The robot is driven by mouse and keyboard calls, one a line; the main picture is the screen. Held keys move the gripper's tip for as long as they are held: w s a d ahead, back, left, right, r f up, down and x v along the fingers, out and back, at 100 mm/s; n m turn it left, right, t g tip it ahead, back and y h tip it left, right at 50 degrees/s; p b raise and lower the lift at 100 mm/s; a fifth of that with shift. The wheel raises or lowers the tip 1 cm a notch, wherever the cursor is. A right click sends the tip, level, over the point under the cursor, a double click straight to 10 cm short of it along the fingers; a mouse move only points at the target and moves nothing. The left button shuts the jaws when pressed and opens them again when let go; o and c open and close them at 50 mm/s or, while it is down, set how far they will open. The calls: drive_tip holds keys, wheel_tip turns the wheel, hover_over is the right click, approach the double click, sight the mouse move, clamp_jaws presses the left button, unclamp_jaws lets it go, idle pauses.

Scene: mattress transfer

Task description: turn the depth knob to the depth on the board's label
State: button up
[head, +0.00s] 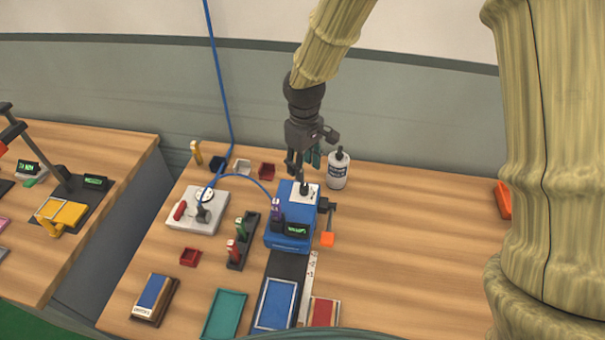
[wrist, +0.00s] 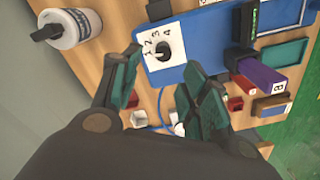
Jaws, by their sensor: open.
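The depth knob (wrist: 162,50) is a small dark knob on a white dial plate numbered 1 to 4, seen in the wrist view. The plate sits on top of the blue machine (head: 287,241) in the head view. My gripper (wrist: 158,88) is open, its two green-padded fingers apart and just short of the dial, with nothing between them. In the head view my gripper (head: 302,172) is above the dial plate and partly covers it. A board with a blue top (head: 150,291) lies at the front left; its small label is too small to read.
A white bottle (head: 338,172) stands close to the right of my gripper. A rack of colored handled bits (head: 237,252) and a white power box (head: 198,212) with a blue cable are left of the machine. Trays (head: 224,314) lie in front.

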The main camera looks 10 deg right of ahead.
sight(304, 186)
drive_tip(key=shift+s+r+m+b, duration=0.25)
drive_tip(key=shift+r+m+b, duration=0.15)
drive_tip(key=shift+r+m, duration=0.1)
drive_tip(key=shift+s+r+m+b, duration=0.2)
drive_tip(key=shift+r+m+b, duration=0.2)
drive_tip(key=shift+r, duration=0.05)
drive_tip(key=shift+w+f+p, duration=0.15)
drive_tip(key=shift+f+p, duration=1.2)
drive_tip(key=shift+f, duration=3.55)
